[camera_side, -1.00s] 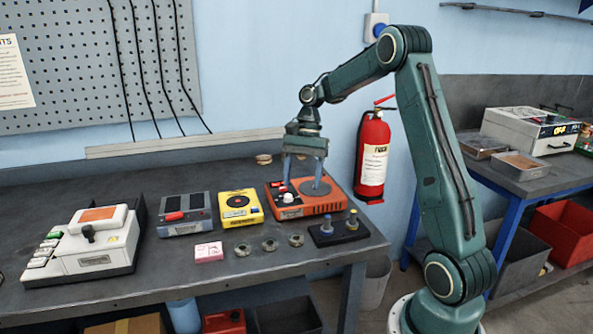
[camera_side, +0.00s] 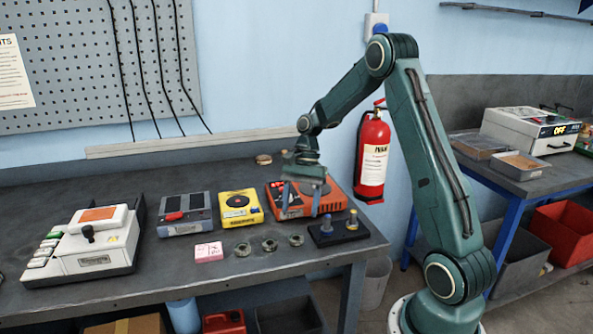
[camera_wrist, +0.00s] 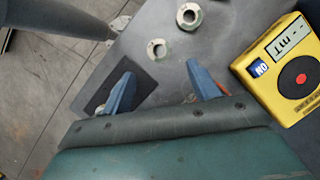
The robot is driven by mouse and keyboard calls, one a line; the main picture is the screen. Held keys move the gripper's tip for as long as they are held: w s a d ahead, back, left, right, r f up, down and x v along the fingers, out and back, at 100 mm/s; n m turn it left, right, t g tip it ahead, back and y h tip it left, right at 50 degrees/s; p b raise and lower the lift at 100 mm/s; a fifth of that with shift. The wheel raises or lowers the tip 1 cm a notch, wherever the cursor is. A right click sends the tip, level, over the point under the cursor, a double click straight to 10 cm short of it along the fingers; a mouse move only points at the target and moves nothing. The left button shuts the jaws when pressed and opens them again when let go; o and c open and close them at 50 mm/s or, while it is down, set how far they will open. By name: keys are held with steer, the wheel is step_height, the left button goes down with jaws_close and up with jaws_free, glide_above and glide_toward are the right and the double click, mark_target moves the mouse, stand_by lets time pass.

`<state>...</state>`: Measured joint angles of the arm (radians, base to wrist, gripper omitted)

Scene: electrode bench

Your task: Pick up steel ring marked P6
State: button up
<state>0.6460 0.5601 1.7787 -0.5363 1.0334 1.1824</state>
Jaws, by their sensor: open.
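Three small greyish-green rings lie in a row on the bench in the side view: a left ring (camera_side: 242,249), a middle ring (camera_side: 269,244) and a right ring (camera_side: 296,239). No P6 mark is readable on any of them. The wrist view shows two pale-rimmed rings, one farther (camera_wrist: 189,16) and one nearer (camera_wrist: 157,48); a small pale piece between the fingers is mostly hidden. My gripper (camera_side: 301,209) is open and empty, fingers down, above the bench behind the right ring. In the wrist view its blue fingers (camera_wrist: 160,70) are spread apart.
A black board (camera_side: 325,237) with upright pegs stands right of the rings. The orange unit (camera_side: 343,203) is behind my gripper. A yellow unit (camera_side: 240,208) and a pink block (camera_side: 208,252) are to the left. The bench front is clear.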

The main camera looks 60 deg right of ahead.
mark_target(297, 235)
steer(key=shift+x, duration=1.05)
steer(key=shift+f, duration=0.1)
steer(key=shift+x, duration=2.5)
steer(key=shift+c, duration=0.4)
steer(key=c, duration=1.1)
